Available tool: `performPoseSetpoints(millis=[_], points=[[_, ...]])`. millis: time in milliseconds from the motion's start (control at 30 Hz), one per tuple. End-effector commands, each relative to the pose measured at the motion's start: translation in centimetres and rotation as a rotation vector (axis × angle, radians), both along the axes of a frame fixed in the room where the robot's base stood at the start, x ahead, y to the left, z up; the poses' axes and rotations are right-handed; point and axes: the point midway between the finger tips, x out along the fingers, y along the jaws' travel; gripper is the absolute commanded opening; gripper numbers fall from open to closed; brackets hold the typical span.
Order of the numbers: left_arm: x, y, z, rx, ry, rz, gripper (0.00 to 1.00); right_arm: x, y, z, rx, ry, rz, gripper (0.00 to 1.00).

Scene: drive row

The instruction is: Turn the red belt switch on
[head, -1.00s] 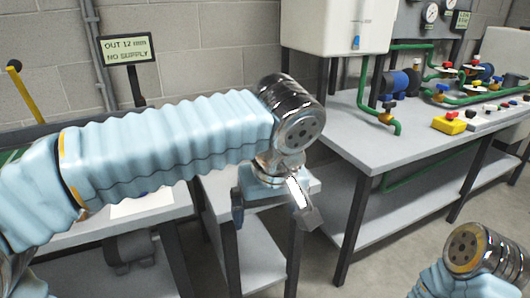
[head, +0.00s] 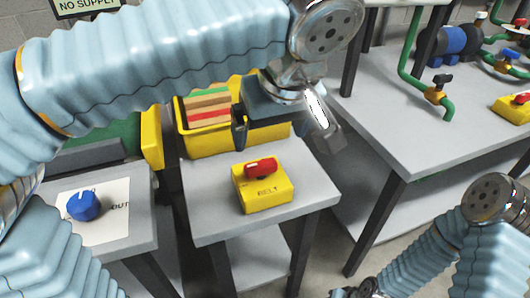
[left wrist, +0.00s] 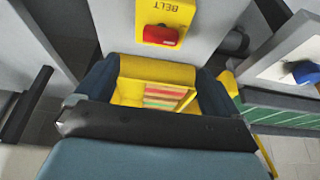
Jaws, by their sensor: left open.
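The belt switch is a red knob (head: 260,168) on a yellow box marked BELT (head: 264,196), on a small grey table. The knob lies crosswise, slightly tilted, on the box top. The red knob also shows at the top of the left wrist view (left wrist: 161,36). My left gripper (head: 270,128) is open and empty, above the yellow bin and behind the switch, apart from the knob. Its two dark blue fingers (left wrist: 156,88) stand wide apart in the left wrist view. My right arm is at the lower right; its gripper is not visible.
A yellow bin (head: 205,146) with striped coloured pieces stands behind the switch, partly under my left gripper. A blue knob (head: 84,205) sits on a white plate on the left table. A bench with green pipes (head: 405,70) stands right.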

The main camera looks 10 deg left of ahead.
Motion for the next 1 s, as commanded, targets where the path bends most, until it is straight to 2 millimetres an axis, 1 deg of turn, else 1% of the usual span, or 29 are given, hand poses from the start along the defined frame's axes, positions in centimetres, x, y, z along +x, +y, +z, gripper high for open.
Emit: performPoseSetpoints(millis=[33,300,400,500,600,700,933,967,1000], points=[[0.3,0.3,-1.1,0.001,0.002,0.002,0.96,0.0,0.0,-0.4,0.0,0.0,0.0,0.43],[2.3,1.7,-6.9,0.003,0.003,0.003,0.96,0.0,-0.1,-1.1,-0.001,0.0,-0.002,0.43],[2.9,2.1,-8.7,0.003,0.002,0.002,0.96,0.0,-0.1,-1.2,-0.001,-0.001,-0.003,0.43],[3.3,2.3,-9.9,0.003,0.003,0.001,0.96,0.0,-0.1,-1.2,-0.001,-0.001,-0.003,0.43],[3.6,2.5,-10.7,0.002,0.001,0.001,0.96,0.0,-0.1,-1.3,-0.002,-0.001,-0.003,0.43],[3.8,2.6,-11.1,0.002,0.001,0.001,0.96,0.0,-0.1,-1.3,-0.002,-0.001,-0.003,0.43],[3.8,2.6,-11.1,0.001,0.001,0.0,0.96,0.0,-0.1,-1.3,-0.002,-0.001,-0.003,0.43],[3.8,2.6,-11.1,0.001,0.001,0.0,0.94,0.0,-0.1,-1.3,-0.002,-0.001,-0.003,0.43],[3.8,2.6,-11.1,0.001,0.001,0.0,0.88,0.0,-0.1,-1.3,-0.002,-0.001,-0.003,0.43]])
